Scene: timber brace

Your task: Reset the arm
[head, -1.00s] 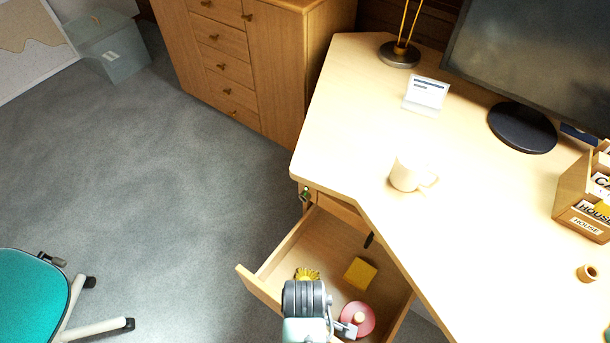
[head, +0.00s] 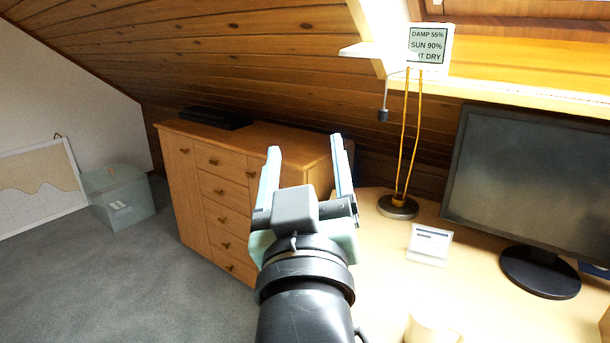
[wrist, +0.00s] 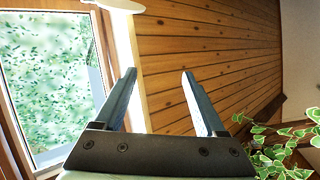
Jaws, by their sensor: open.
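My gripper (head: 304,165) is raised in the middle of the head view, in front of the wooden dresser. Its two fingers point up and stand wide apart with nothing between them. In the wrist view my gripper (wrist: 159,75) also shows open and empty, with the plank wall beyond the fingers.
A desk (head: 385,270) at the right holds a lamp (head: 398,207), a small card (head: 429,244), a monitor (head: 530,190) and a mug (head: 430,328). A dresser (head: 200,165) stands behind my arm. The wrist view shows a window (wrist: 50,75) and a leafy plant (wrist: 285,150).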

